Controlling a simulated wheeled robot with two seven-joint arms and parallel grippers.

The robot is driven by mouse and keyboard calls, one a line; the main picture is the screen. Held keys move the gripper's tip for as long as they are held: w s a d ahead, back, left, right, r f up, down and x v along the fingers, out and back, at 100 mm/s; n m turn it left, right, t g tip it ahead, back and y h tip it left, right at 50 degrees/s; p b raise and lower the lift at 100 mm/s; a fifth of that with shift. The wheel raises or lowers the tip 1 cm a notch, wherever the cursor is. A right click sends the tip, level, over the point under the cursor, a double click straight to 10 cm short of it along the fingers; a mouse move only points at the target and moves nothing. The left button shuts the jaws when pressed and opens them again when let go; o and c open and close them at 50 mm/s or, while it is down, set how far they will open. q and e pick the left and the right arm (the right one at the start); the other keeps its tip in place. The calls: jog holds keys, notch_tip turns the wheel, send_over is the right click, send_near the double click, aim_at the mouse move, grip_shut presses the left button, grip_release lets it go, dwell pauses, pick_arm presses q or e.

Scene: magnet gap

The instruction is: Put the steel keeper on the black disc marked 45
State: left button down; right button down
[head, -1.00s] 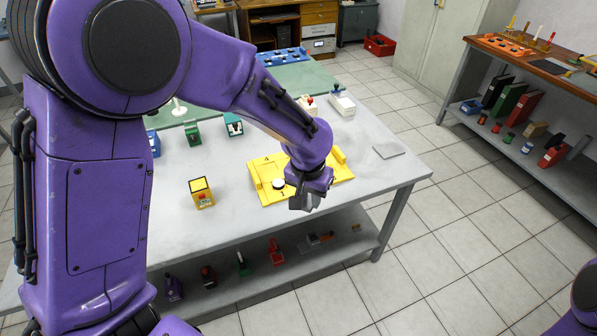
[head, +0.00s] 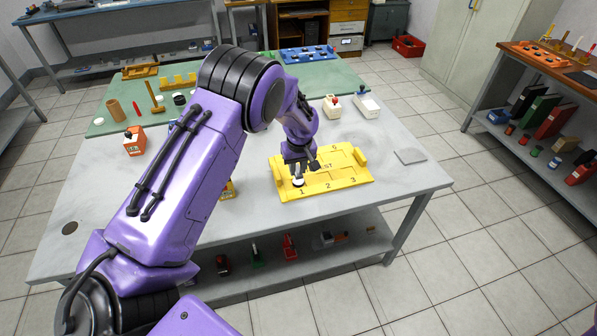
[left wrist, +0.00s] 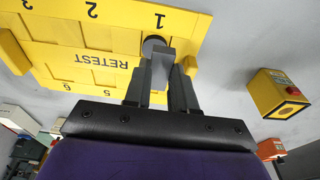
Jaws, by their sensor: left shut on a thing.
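My left gripper (head: 299,170) is over the front left of a yellow tray (head: 345,181) with numbered places and the word RETEST. In the left wrist view it (left wrist: 161,92) is shut on a light grey metal block, seemingly the steel keeper (left wrist: 160,66). A round dark disc with a pale top (head: 298,183) lies at place 1, below the fingers; it also shows in the left wrist view (left wrist: 152,45), partly covered by the block. Its marking is not readable, and I cannot tell whether the block touches it. My right gripper is not in view.
A yellow box with a red button (left wrist: 281,94) stands near the tray, mostly behind my arm in the head view. A grey plate (head: 410,156) lies to the tray's right. Two white devices (head: 366,103) (head: 332,106) stand behind it. An orange box (head: 134,141) is at left.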

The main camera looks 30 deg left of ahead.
aim_at(299, 169)
pick_arm(q)
jog(key=f, duration=0.1)
jog(key=w+f+p, duration=0.1)
jog(key=f, duration=0.2)
jog(key=shift+w+a+f+p, duration=0.15)
jog(key=shift+w+a+p, duration=0.1)
jog(key=shift+p, duration=0.15)
jog(key=shift+f, duration=0.35)
jog(key=c, duration=0.9)
grip_release()
jog(key=shift+r, duration=0.1)
jog(key=shift+c, duration=0.2)
jog(key=r, duration=0.4)
jog(key=s+d+r+b, duration=0.1)
jog(key=r, duration=0.3)
jog(key=r+b, duration=0.1)
jog(key=r, duration=0.3)
jog(key=shift+s+d, duration=0.15)
jog(key=shift+d, duration=0.05)
jog(key=shift+f, duration=0.15)
